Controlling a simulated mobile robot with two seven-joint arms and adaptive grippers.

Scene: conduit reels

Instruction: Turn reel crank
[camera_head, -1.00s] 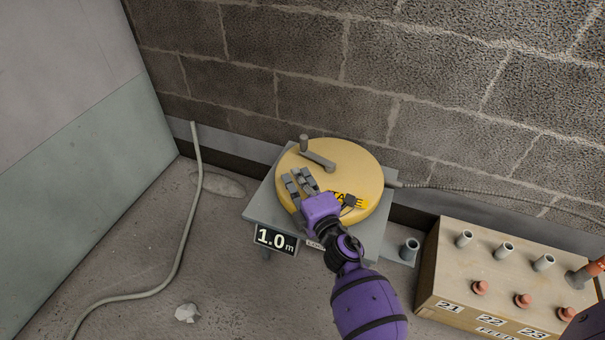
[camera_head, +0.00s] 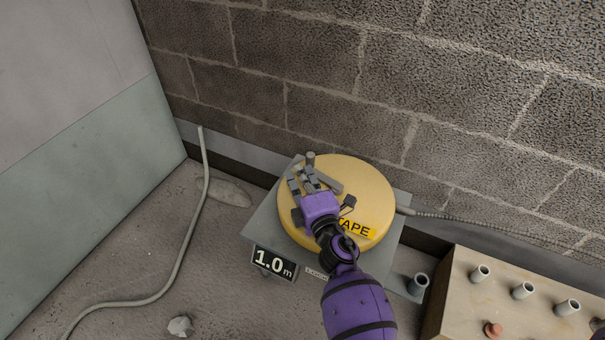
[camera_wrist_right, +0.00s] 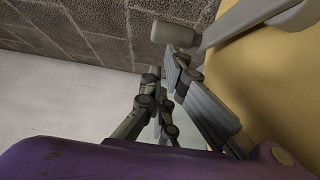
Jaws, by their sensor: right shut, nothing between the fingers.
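The yellow tape reel (camera_head: 368,195) lies flat on a grey stand (camera_head: 262,225). On its top is a grey crank arm (camera_head: 327,179) with an upright knob (camera_head: 311,158) at its outer end. My right gripper (camera_head: 303,174) is over the reel's left part, shut and empty, with its fingertips close beside the knob. In the right wrist view the knob (camera_wrist_right: 174,34) and crank arm (camera_wrist_right: 250,20) are just beyond the fingers (camera_wrist_right: 164,70); I cannot tell whether they touch. My gripper hides part of the reel. My left gripper is not in view.
A sign (camera_head: 273,264) reading 1.0 m is on the stand's front. A box with pipe stubs (camera_head: 460,290) stands at right. A block wall (camera_head: 320,80) is behind, with a corrugated conduit (camera_head: 470,215) along it. A loose hose (camera_head: 185,235) lies on the floor at left.

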